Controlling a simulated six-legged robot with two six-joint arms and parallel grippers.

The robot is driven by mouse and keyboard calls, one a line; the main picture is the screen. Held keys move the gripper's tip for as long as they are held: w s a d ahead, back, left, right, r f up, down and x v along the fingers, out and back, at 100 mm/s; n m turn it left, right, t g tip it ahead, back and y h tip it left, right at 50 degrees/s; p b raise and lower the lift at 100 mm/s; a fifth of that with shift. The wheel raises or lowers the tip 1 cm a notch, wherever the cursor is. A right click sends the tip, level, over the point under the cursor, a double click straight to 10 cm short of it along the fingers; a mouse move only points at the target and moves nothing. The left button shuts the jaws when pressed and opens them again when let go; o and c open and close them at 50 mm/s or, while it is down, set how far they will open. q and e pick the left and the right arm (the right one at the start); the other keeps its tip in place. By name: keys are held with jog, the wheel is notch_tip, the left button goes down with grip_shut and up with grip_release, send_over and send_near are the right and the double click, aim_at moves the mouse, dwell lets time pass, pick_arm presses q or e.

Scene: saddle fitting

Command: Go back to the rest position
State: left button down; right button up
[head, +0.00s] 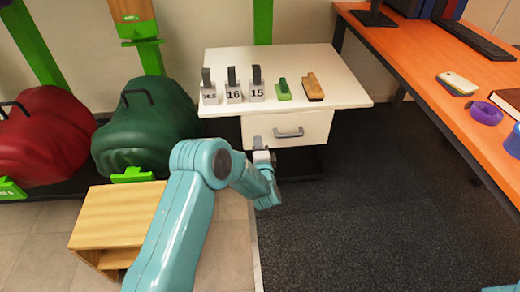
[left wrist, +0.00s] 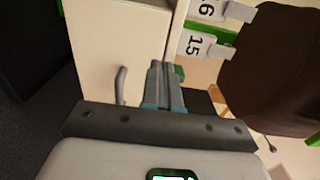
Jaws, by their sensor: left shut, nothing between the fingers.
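My left gripper (head: 263,157) is in front of the white drawer cabinet (head: 350,92), near its drawer handle (head: 289,132). In the left wrist view the fingers of the left gripper (left wrist: 165,70) are together with nothing between them. The same handle (left wrist: 121,85) shows there to the left of the fingers, apart from them. The drawer looks shut. My right gripper is not in view; a small teal part of mine shows at the bottom right corner of the head view.
On the cabinet stand numbered blocks (head: 233,90), a green brush (head: 283,89) and a brown brush (head: 313,87). A green saddle (head: 148,130) and a red saddle (head: 45,135) are left. A wooden stool (head: 115,215) is front left, an orange desk (head: 420,60) right. Dark floor is clear between.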

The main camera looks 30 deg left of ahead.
pick_arm(q)
jog(key=shift+v, duration=1.65)
jog(key=s+d+f+n+g+h, duration=0.2)
jog(key=s+d+f+g+h, duration=0.25)
jog(key=s+d+f, duration=0.35)
jog(key=s+d+f+n+g+h, duration=0.2)
jog(key=s+d+f+g+h, duration=0.1)
jog(key=s+f+h, duration=0.5)
jog(key=s+d+n+g+h, duration=0.1)
jog(key=s+d+n+g, duration=0.25)
jog(key=s, duration=0.55)
jog(key=s+d+n+g+h, duration=0.1)
jog(key=s+d+n+g, duration=0.3)
jog(key=s, duration=0.5)
notch_tip(320, 180, up, 25)
jog(key=n+p, duration=0.1)
jog(key=p, duration=2.5)
jog(key=shift+a+n, duration=0.35)
jog(key=shift+a, duration=0.05)
jog(key=shift+f+y, duration=0.15)
jog(key=shift+y, duration=0.1)
